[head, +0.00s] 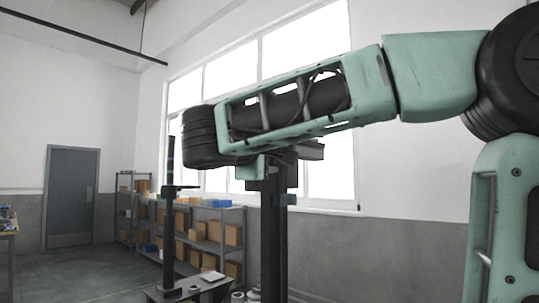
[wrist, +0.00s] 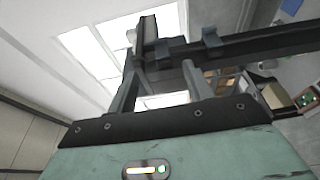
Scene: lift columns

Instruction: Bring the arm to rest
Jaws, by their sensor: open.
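My arm (head: 300,103) stretches across the head view from the right, green with black joints. It bends down at the right edge and ends at a black wrist joint on the left. In the wrist view my gripper (wrist: 161,78) is open, its two grey fingers apart. A dark lift column (wrist: 148,38) with a crosswise beam shows beyond and between the fingers. Whether they touch it I cannot tell. In the head view the column (head: 274,240) stands behind my forearm, which hides part of it. My gripper is mostly hidden there.
A slimmer dark column (head: 169,225) stands left of the thick one. A low dark table (head: 160,296) holds small items at the bottom. Shelves with boxes (head: 234,216) line the window wall. A door (head: 71,198) is at the far left. The floor before it looks clear.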

